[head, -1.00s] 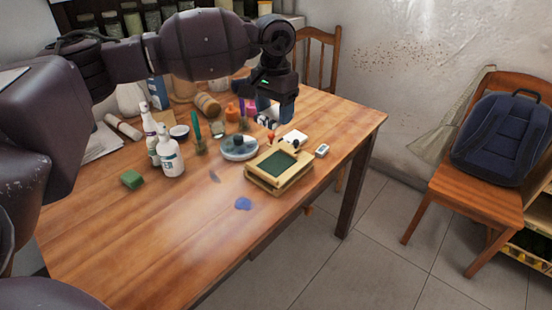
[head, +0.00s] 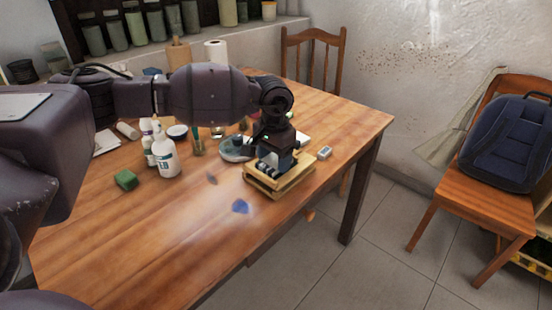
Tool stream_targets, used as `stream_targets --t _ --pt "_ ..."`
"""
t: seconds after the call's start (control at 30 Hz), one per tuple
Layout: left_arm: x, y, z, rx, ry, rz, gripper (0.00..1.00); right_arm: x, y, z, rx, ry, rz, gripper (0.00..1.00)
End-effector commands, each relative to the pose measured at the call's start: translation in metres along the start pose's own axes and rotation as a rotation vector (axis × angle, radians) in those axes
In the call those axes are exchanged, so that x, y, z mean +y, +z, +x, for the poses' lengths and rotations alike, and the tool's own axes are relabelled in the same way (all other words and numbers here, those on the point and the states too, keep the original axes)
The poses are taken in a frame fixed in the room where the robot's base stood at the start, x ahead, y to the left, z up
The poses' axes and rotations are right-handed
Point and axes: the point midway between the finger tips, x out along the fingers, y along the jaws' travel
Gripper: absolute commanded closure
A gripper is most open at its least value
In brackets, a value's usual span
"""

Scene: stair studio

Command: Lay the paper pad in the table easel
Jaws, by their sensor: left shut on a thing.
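A low wooden frame (head: 288,186), which I take for the table easel, lies near the right front edge of the table; its green inner panel is now mostly covered by my gripper. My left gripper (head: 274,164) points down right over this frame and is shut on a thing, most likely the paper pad. The fingers and wrist hide the held thing, so its outline and whether it touches the frame cannot be told. My right gripper is not in view.
A small white block (head: 324,152) lies right of the frame. White bottles (head: 165,158), a green sponge (head: 126,180) and a round grey-blue dish (head: 233,149) stand to the left. A chair (head: 480,200) with a backpack (head: 512,140) is at right.

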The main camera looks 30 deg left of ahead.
Motion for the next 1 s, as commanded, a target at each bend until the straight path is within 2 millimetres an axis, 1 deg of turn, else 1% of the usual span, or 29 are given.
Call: stream_targets --t 0.2,0.4,0.43,0.57,0.6,0.87,1.0 --pt "0.0 -0.001 0.0 0.004 0.0 0.0 0.67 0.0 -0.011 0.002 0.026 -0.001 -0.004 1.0" --pt "0.0 0.0 0.004 0.002 0.001 0.0 0.67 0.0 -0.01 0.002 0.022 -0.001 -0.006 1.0" --pt "0.0 -0.001 0.004 0.003 0.001 0.0 0.36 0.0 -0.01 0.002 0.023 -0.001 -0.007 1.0" --pt "0.0 -0.001 0.003 0.004 0.001 0.0 0.16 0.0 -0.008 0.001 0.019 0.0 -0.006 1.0" --pt "0.0 -0.001 0.003 0.004 0.001 0.0 0.14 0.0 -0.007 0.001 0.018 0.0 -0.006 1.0" --pt "0.0 -0.001 0.002 0.004 0.0 0.0 0.14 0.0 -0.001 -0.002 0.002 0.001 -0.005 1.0" --pt "0.0 -0.001 -0.009 0.007 0.0 0.0 0.14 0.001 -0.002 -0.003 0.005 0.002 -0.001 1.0"
